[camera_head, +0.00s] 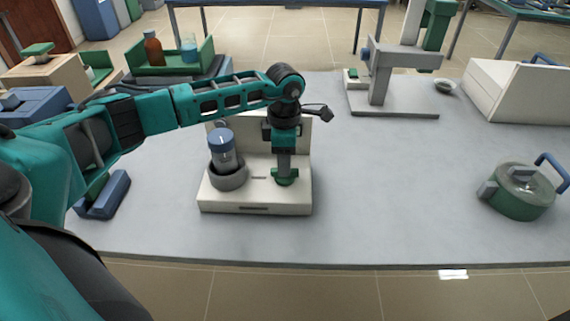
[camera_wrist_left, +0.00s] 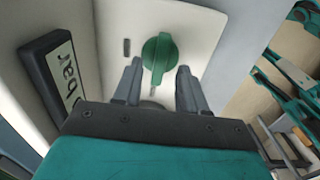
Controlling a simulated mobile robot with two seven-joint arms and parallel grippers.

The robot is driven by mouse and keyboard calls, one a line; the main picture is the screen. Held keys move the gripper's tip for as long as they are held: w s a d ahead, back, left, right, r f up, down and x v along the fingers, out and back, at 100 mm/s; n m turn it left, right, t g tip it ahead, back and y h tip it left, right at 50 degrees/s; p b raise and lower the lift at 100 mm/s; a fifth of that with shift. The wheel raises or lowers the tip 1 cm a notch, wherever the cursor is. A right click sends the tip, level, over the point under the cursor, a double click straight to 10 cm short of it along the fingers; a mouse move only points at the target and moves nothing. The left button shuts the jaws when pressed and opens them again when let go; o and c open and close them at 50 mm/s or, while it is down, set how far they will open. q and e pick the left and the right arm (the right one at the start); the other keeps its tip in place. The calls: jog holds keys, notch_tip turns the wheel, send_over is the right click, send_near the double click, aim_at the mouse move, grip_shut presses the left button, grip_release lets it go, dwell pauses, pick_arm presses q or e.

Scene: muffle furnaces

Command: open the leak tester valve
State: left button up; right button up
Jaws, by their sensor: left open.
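The leak tester (camera_head: 255,203) is a cream L-shaped unit on the grey bench, with a blue-capped jar (camera_head: 222,150) in a grey ring on its left side. Its valve is a green knob (camera_head: 285,177) on the right of the base; the knob (camera_wrist_left: 159,55) also shows in the left wrist view. My left gripper (camera_head: 284,163) points down right above the knob. In the left wrist view its open fingers (camera_wrist_left: 158,72) stand on either side of the knob's near part; I cannot tell whether they touch it. My right gripper is not in view.
A dark display marked "bar" (camera_wrist_left: 62,75) is beside the knob in the wrist view. A green pot (camera_head: 520,193) stands at the right, a grey stand (camera_head: 380,90) at the back, a green tray (camera_head: 165,68) at the back left.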

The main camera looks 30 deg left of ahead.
pick_arm(q)
jog(key=shift+f, duration=1.15)
grip_shut()
